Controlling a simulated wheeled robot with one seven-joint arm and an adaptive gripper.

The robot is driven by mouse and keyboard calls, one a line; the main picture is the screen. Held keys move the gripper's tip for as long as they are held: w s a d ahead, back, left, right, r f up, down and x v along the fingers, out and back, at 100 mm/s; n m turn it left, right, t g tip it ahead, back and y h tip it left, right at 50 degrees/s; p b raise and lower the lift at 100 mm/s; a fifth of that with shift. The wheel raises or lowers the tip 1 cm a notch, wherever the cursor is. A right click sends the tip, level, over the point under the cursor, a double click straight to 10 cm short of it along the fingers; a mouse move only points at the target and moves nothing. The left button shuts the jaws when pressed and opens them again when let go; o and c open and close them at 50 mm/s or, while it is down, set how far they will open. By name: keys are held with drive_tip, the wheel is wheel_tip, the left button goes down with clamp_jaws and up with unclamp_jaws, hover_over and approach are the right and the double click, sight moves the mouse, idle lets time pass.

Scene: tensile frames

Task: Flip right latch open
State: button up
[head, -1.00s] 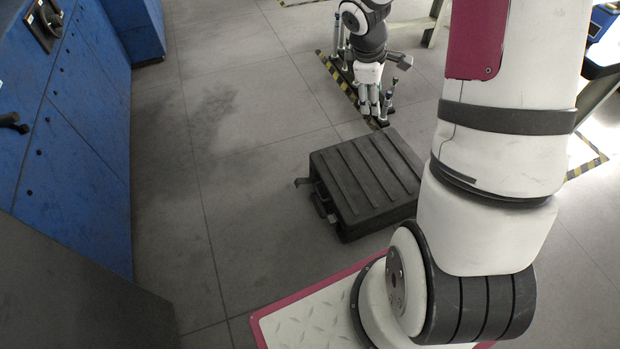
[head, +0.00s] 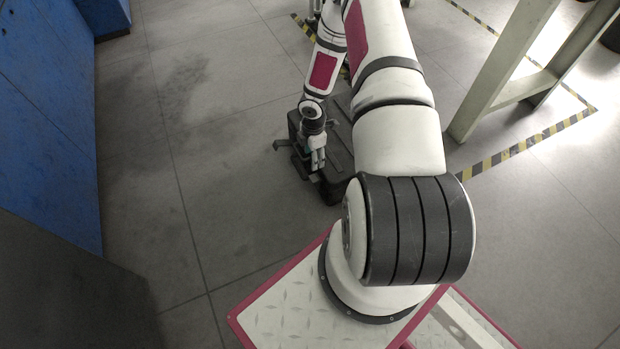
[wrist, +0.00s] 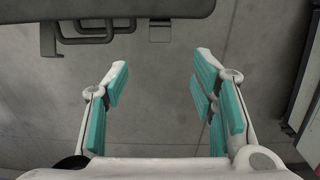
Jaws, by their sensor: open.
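The dark ribbed case (head: 341,152) lies on the floor, partly hidden by my arm in the head view. In the wrist view, the case's front edge (wrist: 120,9) runs along the top, with a handle (wrist: 90,38) below it. One latch (wrist: 48,40) left of the handle sticks out from the case. The right latch (wrist: 160,31) is a short tab right of the handle. My gripper (wrist: 160,72) is open and empty, its teal-padded fingers spread below the right latch in the picture and apart from it. In the head view my gripper (head: 317,160) is at the case's front side.
Blue cabinets (head: 45,120) stand at the left. A pale metal frame (head: 505,90) stands at the right by yellow-black floor tape (head: 520,147). The floor between the cabinets and the case is clear.

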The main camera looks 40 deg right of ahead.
sight(312, 179)
wheel_tip(312, 179, down, 13)
drive_tip(key=b, duration=0.5)
drive_tip(key=shift+r, duration=0.15)
clamp_jaws()
